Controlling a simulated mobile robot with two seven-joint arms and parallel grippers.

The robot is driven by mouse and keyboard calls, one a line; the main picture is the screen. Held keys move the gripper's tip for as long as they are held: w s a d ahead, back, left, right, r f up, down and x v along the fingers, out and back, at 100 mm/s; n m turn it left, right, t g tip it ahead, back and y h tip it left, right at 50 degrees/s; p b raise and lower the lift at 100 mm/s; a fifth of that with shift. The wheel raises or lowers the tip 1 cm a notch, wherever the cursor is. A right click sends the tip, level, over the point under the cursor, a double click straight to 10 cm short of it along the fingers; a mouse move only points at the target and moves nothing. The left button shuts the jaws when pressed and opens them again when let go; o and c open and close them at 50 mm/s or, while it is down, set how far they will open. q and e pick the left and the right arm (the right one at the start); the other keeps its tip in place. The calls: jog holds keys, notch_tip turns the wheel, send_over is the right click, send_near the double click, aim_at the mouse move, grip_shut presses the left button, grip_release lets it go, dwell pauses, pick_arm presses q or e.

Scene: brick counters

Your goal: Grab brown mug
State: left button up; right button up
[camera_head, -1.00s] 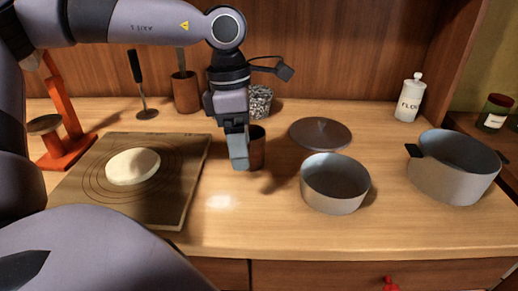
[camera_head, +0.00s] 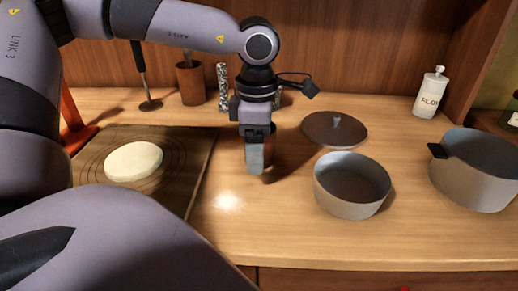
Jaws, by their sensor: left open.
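The brown mug (camera_head: 270,150) stands on the wooden counter, mostly hidden behind my left gripper in the head view; only its right part shows. My left gripper (camera_head: 255,168) points down in front of the mug, fingers low over the counter. The fingers overlap the mug in the picture; I cannot tell whether they touch it. The gripper is open, and nothing is seen held in it. My right gripper is not in view.
A grey pot (camera_head: 352,192) and a round lid (camera_head: 334,129) stand to the right, with a larger pot (camera_head: 472,176) beyond. A white bottle (camera_head: 430,95) is at the back. A board (camera_head: 188,160) with a pale round piece (camera_head: 134,161) lies left. The counter's front middle is clear.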

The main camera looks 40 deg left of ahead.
pick_arm(q)
jog(key=shift+f, duration=1.3)
jog(key=shift+c, duration=0.3)
grip_shut()
jog(key=shift+r, duration=0.1)
